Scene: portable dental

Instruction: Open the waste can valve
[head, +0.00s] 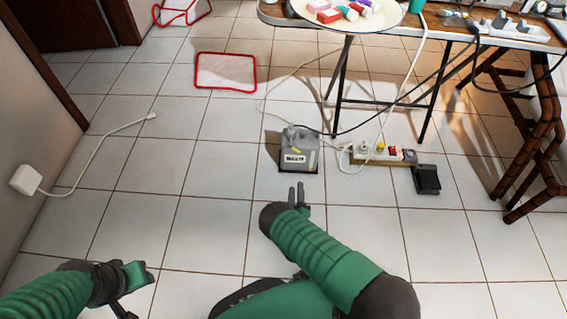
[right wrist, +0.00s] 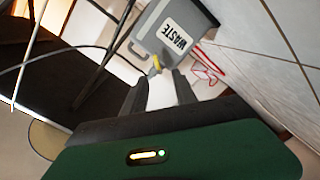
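The grey waste can (head: 299,153), with a white label, stands on the tiled floor in the middle of the head view. In the right wrist view the can (right wrist: 165,22) is tilted and its label reads WASTE. A small yellow part, seemingly the valve (right wrist: 156,66), shows at the can's edge, just beyond my right fingertips. My right gripper (head: 296,187) is just in front of the can, fingers pointing at it. Its two fingers are apart with nothing between them in the right wrist view (right wrist: 161,77). My left gripper (head: 128,303) is low at left, its fingers mostly unclear.
A power strip (head: 385,154) with plugs and a black pedal-like box (head: 426,179) lie right of the can. Cables run across the floor behind it. A round tray (head: 345,23) and a table (head: 450,31) stand behind. Bare tiles lie left of the can.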

